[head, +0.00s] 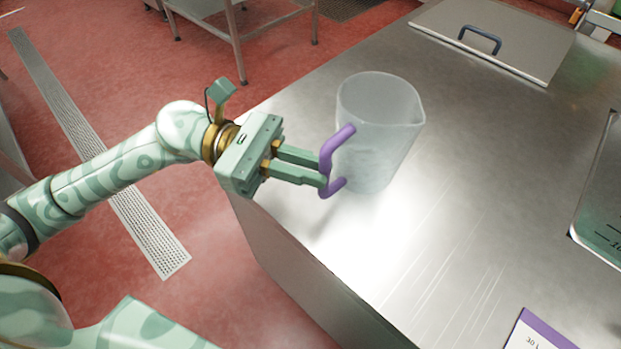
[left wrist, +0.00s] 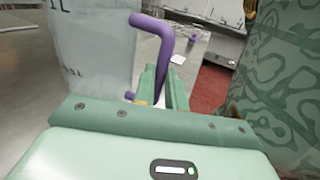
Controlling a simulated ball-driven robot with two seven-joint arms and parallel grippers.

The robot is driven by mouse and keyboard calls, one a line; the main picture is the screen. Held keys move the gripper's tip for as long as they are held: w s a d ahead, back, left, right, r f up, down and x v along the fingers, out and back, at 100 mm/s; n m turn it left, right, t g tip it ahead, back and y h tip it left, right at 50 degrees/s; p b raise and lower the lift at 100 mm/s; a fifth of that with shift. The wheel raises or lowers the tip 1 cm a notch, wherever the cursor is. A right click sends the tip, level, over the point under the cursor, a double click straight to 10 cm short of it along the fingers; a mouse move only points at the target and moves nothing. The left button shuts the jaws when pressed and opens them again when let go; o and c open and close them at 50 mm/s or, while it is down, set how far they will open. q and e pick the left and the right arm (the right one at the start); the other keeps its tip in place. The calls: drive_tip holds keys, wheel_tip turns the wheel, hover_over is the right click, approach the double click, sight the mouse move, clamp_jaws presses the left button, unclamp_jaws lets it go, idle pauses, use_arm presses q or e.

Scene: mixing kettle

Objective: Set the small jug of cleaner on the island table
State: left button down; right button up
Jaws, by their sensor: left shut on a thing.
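The small jug (head: 378,130) is a frosted, see-through vessel with a purple handle (head: 338,146) on its left side. It is upright at the left part of the steel island table (head: 450,210); I cannot tell for sure whether its base touches the top. My left gripper (head: 322,170) is shut on the handle, coming in from the left. In the left wrist view the jug wall (left wrist: 92,50) fills the left, and the purple handle (left wrist: 153,35) runs down between the fingers (left wrist: 162,88). My right gripper is not in view.
A lidded hatch with a dark handle (head: 480,40) is at the table's far end. A greenish marked panel or container (head: 602,205) is at the right edge, and a purple-edged card (head: 540,332) at the bottom right. The middle of the table is clear. A steel rack (head: 237,35) stands behind on the red floor.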

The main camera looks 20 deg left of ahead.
use_arm(q)
wheel_tip(320, 180, down, 3)
drive_tip(key=shift+r+b, duration=0.2)
drive_tip(key=shift+b, duration=0.2)
drive_tip(key=shift+f, duration=0.3)
drive_tip(key=shift+r, duration=0.2)
drive_tip(key=c, duration=1.9)
unclamp_jaws()
drive_tip(key=shift+f, duration=0.2)
drive_tip(key=o, duration=0.4)
drive_tip(key=shift+o, duration=0.2)
drive_tip(key=shift+r, duration=0.1)
